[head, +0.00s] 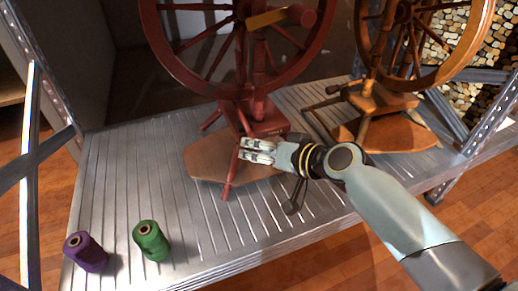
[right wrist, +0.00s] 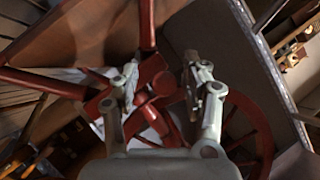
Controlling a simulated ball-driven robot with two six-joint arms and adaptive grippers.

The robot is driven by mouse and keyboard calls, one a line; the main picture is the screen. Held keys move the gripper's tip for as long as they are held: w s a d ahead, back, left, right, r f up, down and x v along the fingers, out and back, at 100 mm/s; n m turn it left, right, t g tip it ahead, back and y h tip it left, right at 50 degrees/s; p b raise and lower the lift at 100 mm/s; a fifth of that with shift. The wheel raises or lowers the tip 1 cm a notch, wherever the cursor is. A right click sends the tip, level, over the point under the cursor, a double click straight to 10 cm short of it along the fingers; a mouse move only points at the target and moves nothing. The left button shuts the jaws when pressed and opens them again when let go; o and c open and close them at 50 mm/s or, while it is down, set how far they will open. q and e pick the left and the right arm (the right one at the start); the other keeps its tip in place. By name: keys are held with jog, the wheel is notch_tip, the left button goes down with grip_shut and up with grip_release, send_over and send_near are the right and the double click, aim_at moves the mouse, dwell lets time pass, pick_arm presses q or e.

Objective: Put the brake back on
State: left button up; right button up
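A dark red spinning wheel (head: 177,72) stands on the ribbed metal shelf, with a wooden treadle board (head: 205,165) at its base. I cannot tell which part is the brake. My right gripper (head: 243,150) is low in front of the red wheel, beside a red leg (head: 229,179) and over the treadle board. In the right wrist view my right gripper (right wrist: 163,88) has its fingers apart, with red turned parts (right wrist: 160,85) showing between and beyond them. I see nothing held, and cannot tell whether the fingers touch the red wood. My left gripper is not in view.
A brown spinning wheel (head: 377,100) stands to the right on the same metal shelf (head: 110,185). A purple spool (head: 87,252) and a green spool (head: 151,241) stand at the front left. A thin dark piece (head: 294,203) is below my right wrist. The shelf's left side is mostly clear.

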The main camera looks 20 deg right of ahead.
jog(key=shift+r, duration=0.1)
jog(key=v, duration=1.2)
dwell(0.5)
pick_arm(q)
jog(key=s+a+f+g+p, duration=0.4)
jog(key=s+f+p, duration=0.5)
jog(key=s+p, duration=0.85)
pick_arm(e)
jog(key=s+d+f+n+g+h+p, duration=0.1)
jog(key=s+d+f+g+h, duration=0.3)
jog(key=s, duration=0.7)
jog(key=s+d+f+n+g+p, duration=0.1)
jog(key=s+d+f+g, duration=0.1)
jog(key=s+f, duration=0.6)
jog(key=s+d+f+n+g+h+p, duration=0.1)
jog(key=s+d+f+g+h, duration=0.15)
jog(key=s, duration=1.05)
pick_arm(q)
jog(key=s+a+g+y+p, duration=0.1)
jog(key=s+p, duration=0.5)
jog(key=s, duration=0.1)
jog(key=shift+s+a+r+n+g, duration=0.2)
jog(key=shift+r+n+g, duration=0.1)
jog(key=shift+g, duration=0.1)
pick_arm(e)
jog(key=s+g, duration=0.3)
jog(key=s, duration=0.8)
jog(key=shift+s+d, duration=0.3)
jog(key=shift+d, duration=0.15)
